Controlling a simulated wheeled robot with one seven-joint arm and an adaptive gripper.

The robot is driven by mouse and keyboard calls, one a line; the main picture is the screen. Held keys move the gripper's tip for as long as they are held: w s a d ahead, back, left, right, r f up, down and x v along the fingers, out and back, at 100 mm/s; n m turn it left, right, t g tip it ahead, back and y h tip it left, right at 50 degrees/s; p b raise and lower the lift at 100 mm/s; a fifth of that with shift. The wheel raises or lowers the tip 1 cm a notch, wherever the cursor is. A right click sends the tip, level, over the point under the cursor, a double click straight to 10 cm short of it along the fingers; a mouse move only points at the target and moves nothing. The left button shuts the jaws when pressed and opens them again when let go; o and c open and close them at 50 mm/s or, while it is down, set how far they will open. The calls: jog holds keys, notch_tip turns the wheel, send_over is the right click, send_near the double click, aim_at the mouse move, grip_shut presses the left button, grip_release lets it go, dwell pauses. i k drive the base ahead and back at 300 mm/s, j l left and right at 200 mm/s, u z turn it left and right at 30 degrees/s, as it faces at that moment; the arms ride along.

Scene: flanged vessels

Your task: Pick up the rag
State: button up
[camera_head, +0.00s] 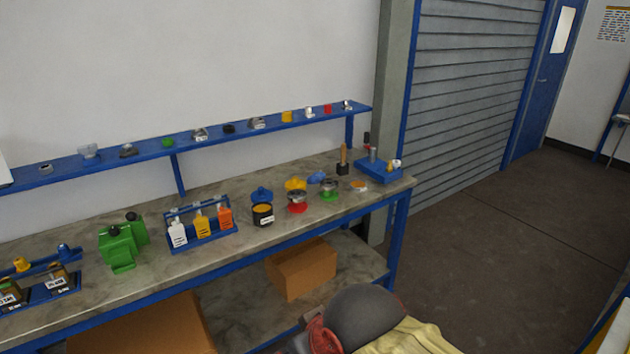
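A pale yellow, folded, cloth-like piece (415,338) shows at the bottom edge, cut off by the frame, beside a dark grey rounded shape; it looks like a rag, but I cannot tell for certain.
The workbench (95,292) holds green vessels (122,246), a blue bottle rack (203,240), a dark jar (263,214) and a blue tray (379,171). Small parts line the wall shelf (105,165). A cardboard box (302,268) sits below. Floor (500,270) at right is clear.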

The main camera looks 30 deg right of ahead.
aim_at(315, 178)
jog(key=i+l, duration=0.25)
jog(key=l, duration=0.15)
jog(key=i+l+u, duration=0.1)
jog(key=i+l, duration=0.35)
jog(key=l, duration=0.3)
jog(key=i+l+u, duration=0.1)
jog(key=i+l, duration=0.15)
jog(key=l, duration=0.15)
jog(key=i+l, duration=0.25)
jog(key=l, duration=0.2)
jog(key=i+l+u, duration=0.1)
jog(key=l, duration=0.3)
jog(key=i+l, duration=0.3)
jog(key=l, duration=0.15)
jog(key=i+l+u, duration=0.1)
jog(key=l, duration=0.3)
jog(key=i, duration=0.1)
